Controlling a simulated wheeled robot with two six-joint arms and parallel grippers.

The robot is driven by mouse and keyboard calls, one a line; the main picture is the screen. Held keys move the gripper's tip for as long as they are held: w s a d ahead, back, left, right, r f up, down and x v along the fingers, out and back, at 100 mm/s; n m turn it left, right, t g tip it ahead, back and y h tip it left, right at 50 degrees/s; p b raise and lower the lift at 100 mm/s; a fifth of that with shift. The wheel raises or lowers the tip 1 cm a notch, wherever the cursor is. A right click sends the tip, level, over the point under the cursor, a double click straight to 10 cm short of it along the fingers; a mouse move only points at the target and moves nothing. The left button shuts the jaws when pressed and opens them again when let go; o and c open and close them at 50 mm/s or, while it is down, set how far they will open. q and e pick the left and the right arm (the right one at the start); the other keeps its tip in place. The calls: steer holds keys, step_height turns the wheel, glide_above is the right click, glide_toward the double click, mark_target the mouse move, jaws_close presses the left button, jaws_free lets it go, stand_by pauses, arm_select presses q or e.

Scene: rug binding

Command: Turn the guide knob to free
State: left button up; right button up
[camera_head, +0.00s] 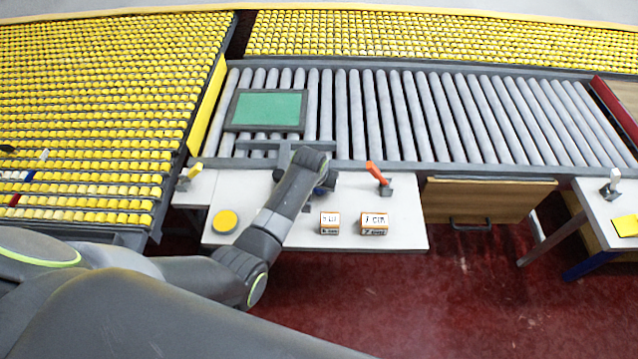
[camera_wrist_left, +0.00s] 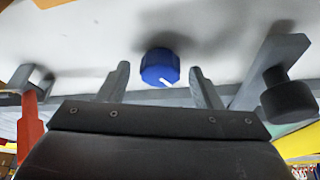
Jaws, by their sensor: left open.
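The blue guide knob (camera_wrist_left: 160,66) sits on the white surface in the left wrist view. It has a short white pointer mark on its near face, at the lower right. My left gripper (camera_wrist_left: 160,72) is open, with one finger on each side of the knob and a gap visible to both. In the head view my left gripper (camera_head: 318,186) is over the white table (camera_head: 405,235), below the roller bed. Its wrist hides most of the knob there. My right gripper is not in view.
A red-orange lever (camera_head: 376,173) stands right of my gripper, and a yellow lever (camera_head: 192,174) to the left. Two small labelled boxes (camera_head: 330,223) (camera_head: 374,224) and a yellow disc (camera_head: 225,221) are nearby. A dark cylinder on a grey bracket (camera_wrist_left: 288,98) is close on the right.

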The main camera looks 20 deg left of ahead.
arm_select(q)
steer(key=c, duration=1)
